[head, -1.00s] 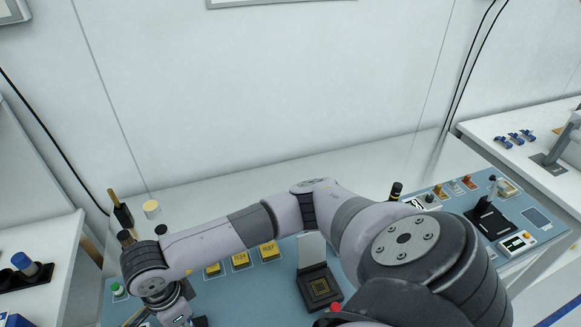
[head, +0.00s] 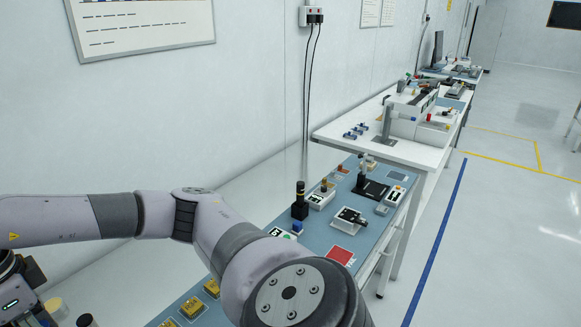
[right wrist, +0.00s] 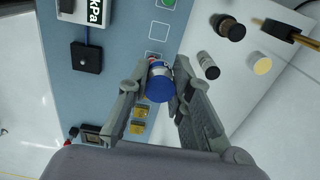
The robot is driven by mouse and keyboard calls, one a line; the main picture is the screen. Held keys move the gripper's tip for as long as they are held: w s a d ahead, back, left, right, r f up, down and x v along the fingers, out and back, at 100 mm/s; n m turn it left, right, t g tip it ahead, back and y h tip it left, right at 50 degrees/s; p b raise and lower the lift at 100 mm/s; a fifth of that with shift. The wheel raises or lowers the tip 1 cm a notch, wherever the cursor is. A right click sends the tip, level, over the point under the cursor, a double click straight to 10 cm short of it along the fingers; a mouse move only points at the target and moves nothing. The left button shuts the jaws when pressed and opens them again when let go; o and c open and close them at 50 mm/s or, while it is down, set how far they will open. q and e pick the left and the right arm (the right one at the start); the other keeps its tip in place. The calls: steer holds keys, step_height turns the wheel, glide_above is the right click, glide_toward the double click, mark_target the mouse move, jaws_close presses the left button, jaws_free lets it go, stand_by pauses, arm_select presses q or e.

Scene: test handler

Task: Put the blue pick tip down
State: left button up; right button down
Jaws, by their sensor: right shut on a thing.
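The blue pick tip (right wrist: 160,88) shows in the right wrist view as a round blue end with a pale, silvery body behind it. My right gripper (right wrist: 164,72) is shut on it, one finger on each side. Behind it lies the blue mat (right wrist: 112,62) with printed square outlines; I cannot tell how far the tip is above it. In the head view my right arm crosses to the left, and its wrist is cut off at the lower left edge. My left gripper is not in view.
In the right wrist view, dark cylinders (right wrist: 208,65), a cream disc (right wrist: 262,65) and a black holder (right wrist: 278,30) stand right of the mat. A black block (right wrist: 86,57) sits left. The head view shows a red pad (head: 340,255) on the bench.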

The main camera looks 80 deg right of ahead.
steer(key=shift+d+r, duration=0.1)
steer(key=shift+r, duration=0.2)
steer(key=shift+s+d, duration=0.15)
steer(key=shift+d, duration=0.15)
steer(key=shift+f, duration=0.3)
step_height(320, 180, down, 14)
steer(key=shift+a+p, duration=0.1)
steer(key=shift+p, duration=0.55)
step_height(320, 180, down, 5)
steer(key=shift+f+p, duration=0.1)
steer(key=shift+p, duration=0.35)
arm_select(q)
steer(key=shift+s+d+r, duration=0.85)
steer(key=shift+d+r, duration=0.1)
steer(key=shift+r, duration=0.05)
arm_select(e)
steer(key=shift+f, duration=0.1)
